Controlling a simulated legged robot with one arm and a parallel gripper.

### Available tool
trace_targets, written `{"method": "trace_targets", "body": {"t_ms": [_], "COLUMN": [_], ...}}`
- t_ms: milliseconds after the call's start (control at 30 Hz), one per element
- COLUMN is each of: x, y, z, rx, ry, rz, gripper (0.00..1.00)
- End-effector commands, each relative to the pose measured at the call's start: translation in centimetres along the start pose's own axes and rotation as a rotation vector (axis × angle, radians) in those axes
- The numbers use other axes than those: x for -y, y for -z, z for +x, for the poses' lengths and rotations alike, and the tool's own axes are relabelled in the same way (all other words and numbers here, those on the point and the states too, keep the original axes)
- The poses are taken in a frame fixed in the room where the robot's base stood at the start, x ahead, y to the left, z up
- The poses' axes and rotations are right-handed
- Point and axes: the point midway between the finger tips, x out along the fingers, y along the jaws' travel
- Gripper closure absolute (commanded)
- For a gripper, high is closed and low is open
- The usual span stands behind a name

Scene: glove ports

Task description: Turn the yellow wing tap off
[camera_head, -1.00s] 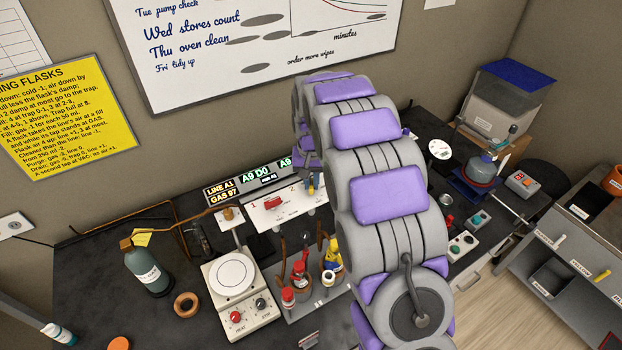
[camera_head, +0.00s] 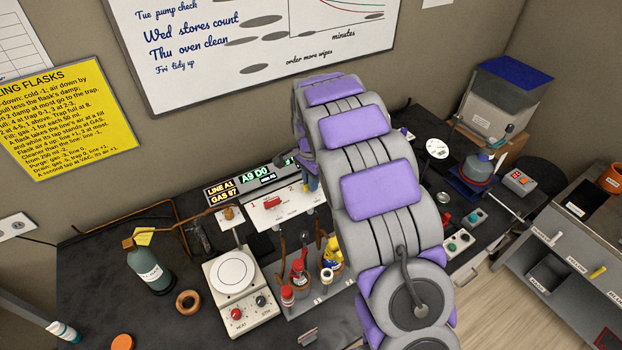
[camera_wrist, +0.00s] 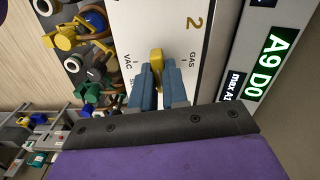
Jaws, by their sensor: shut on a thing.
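The yellow wing tap (camera_wrist: 156,62) shows in the wrist view on a white panel, below a printed 2 and between the VAC and GAS marks. My gripper (camera_wrist: 158,86) has its two blue fingers closed on the wing, one on each side. The wing stands roughly upright in that picture, between the two marks; its exact angle is partly hidden by the fingers. In the head view my arm covers most of the tap's end of the white panel (camera_head: 262,217).
A red tap (camera_head: 272,202) sits at panel position 1. Below the panel stand flasks with red (camera_head: 298,270) and yellow (camera_head: 332,250) fittings. A hotplate (camera_head: 232,270) is at left. Lit displays (camera_head: 252,177) stand behind the panel. A green-capped flask (camera_wrist: 97,90) is close left of my fingers.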

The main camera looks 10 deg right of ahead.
Motion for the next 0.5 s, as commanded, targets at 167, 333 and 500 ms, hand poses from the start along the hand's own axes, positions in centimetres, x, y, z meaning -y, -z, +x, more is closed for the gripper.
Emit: {"method": "trace_targets", "body": {"t_ms": [167,333,500], "x": [-0.05,0.00,0.03], "y": [-0.11,-0.13,-0.15], "z": [0.12,0.14,0.16], "rx": [0.003,0.004,0.004], "ry": [-0.004,-0.003,-0.003], "rz": [0.084,0.130,0.148], "gripper": [1.00,1.00,1.00]}}
